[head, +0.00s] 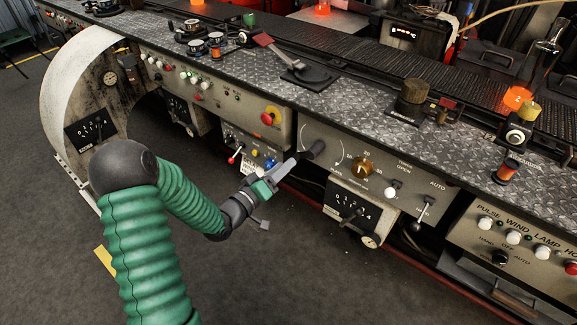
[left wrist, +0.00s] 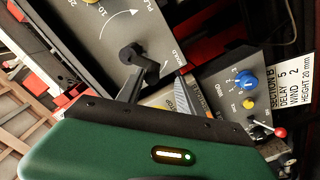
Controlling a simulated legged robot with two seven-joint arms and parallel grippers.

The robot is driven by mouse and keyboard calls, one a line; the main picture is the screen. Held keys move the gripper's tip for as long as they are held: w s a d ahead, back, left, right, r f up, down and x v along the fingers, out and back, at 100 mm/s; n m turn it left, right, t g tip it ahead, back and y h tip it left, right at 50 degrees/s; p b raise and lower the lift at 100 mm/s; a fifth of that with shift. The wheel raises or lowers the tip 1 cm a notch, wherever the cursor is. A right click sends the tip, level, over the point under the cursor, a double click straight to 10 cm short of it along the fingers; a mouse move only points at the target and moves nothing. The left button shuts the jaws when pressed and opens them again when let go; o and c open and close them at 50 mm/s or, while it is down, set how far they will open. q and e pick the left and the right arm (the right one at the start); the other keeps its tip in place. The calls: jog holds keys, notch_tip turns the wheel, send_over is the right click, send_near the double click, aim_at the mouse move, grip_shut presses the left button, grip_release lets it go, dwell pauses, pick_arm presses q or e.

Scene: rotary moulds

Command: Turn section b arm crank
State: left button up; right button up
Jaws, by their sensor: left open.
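The black arm crank (head: 316,150) sticks out from the grey panel with the curved arrow scale. It also shows in the left wrist view (left wrist: 137,57), just beyond the fingers. My left gripper (head: 288,168) is open, with its fingers pointing at the crank from the left. In the left wrist view the fingers (left wrist: 157,88) stand apart, with the crank's lower end close to their tips. I cannot tell whether they touch it. A white card (left wrist: 291,82) reading "SECTION B" is on the right in that view. My right gripper is not in view.
Beside the crank is a brass knob (head: 362,166). Left of it, a small panel has a blue knob (left wrist: 246,80) and a red-tipped lever (left wrist: 280,132). A counter box (head: 352,208) hangs below. The diamond-plate bench top (head: 350,110) runs above; open floor lies in front.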

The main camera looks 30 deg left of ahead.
aim_at(305, 155)
pick_arm(q)
jog(key=w, duration=0.1)
jog(key=w+d, duration=0.1)
jog(key=w, duration=0.1)
jog(key=shift+d+r, duration=0.3)
jog(key=shift+d, duration=0.25)
jog(key=shift+s+a+f, duration=0.1)
jog(key=shift+a+f, duration=0.05)
jog(key=shift+a, duration=0.45)
jog(key=c, duration=0.5)
jog(key=shift+c, duration=1.4)
jog(key=shift+d, duration=0.3)
grip_shut()
